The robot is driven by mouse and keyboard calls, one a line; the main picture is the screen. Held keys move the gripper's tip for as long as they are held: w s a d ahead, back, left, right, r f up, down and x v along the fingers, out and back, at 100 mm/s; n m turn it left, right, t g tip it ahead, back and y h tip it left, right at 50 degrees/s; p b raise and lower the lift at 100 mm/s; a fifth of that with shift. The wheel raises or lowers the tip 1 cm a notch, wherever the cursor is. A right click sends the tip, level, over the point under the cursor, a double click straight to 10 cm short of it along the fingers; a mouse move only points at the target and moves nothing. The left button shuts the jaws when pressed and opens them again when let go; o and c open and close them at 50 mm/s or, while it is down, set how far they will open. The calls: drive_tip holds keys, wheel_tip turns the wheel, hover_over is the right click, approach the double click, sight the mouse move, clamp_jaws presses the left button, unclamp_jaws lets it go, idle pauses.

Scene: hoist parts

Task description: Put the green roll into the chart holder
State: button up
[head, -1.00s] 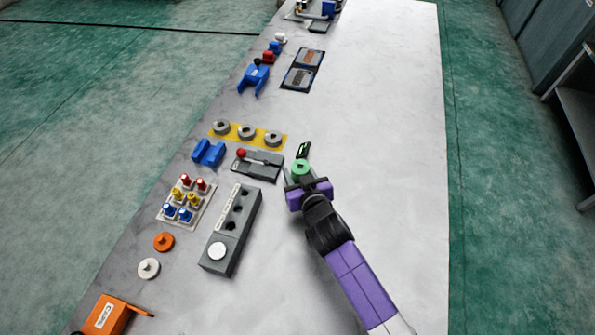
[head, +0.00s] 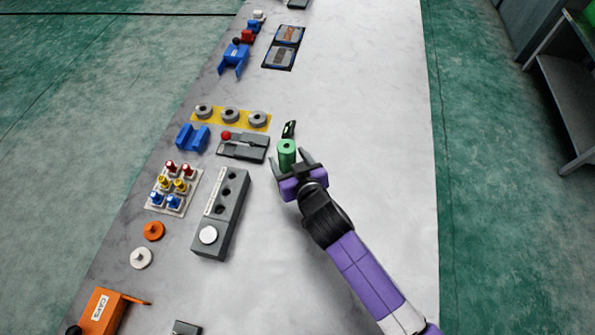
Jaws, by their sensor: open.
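The green roll (head: 287,155) stands upright on the table in the head view, with a small hole in its top. My gripper (head: 291,161) is open, with its fingers to either side of the roll's lower part. I cannot tell whether either finger touches it. The roll's base is partly hidden by the gripper. A long grey block (head: 236,213) with a white label strip and round holes lies to the left of my gripper; it looks like the chart holder. A white-topped round piece (head: 208,235) sits at its near end, and the other holes look empty.
A small black-and-green item (head: 289,129) lies just behind the roll. A grey plate with a red knob (head: 226,135) and a yellow strip of grey rings (head: 231,115) are left. A rack of coloured pegs (head: 174,188) stands further left. The table's right side is clear.

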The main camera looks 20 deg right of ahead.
drive_tip(key=v, duration=0.8)
drive_tip(key=shift+b, duration=0.35)
drive_tip(key=shift+n+y, duration=0.3)
drive_tip(key=shift+n, duration=0.1)
drive_tip(key=s, duration=0.2)
drive_tip(key=s+d+f, duration=0.1)
drive_tip(key=s, duration=0.4)
drive_tip(key=shift+s+d+f, duration=0.1)
drive_tip(key=shift+d+f, duration=0.1)
drive_tip(key=shift+d, duration=0.1)
drive_tip(key=shift+y, duration=0.4)
drive_tip(key=v, duration=0.3)
drive_tip(key=f+v, duration=0.1)
drive_tip(key=v, duration=0.3)
drive_tip(key=f+v, duration=0.1)
drive_tip(key=v, duration=0.2)
drive_tip(key=shift+s+d+r, duration=0.1)
drive_tip(key=shift+s+d, duration=0.15)
drive_tip(key=shift+s, duration=0.4)
drive_tip(key=s+d+r+t+h, duration=0.1)
drive_tip(key=s+r, duration=0.8)
drive_tip(key=s, duration=0.3)
drive_tip(key=shift+s+r, duration=0.2)
drive_tip(key=shift+r, duration=0.05)
drive_tip(key=shift+o, duration=0.5)
drive_tip(key=shift+s+d+r, duration=0.1)
drive_tip(key=shift+s+r, duration=0.1)
drive_tip(key=shift+r, duration=0.15)
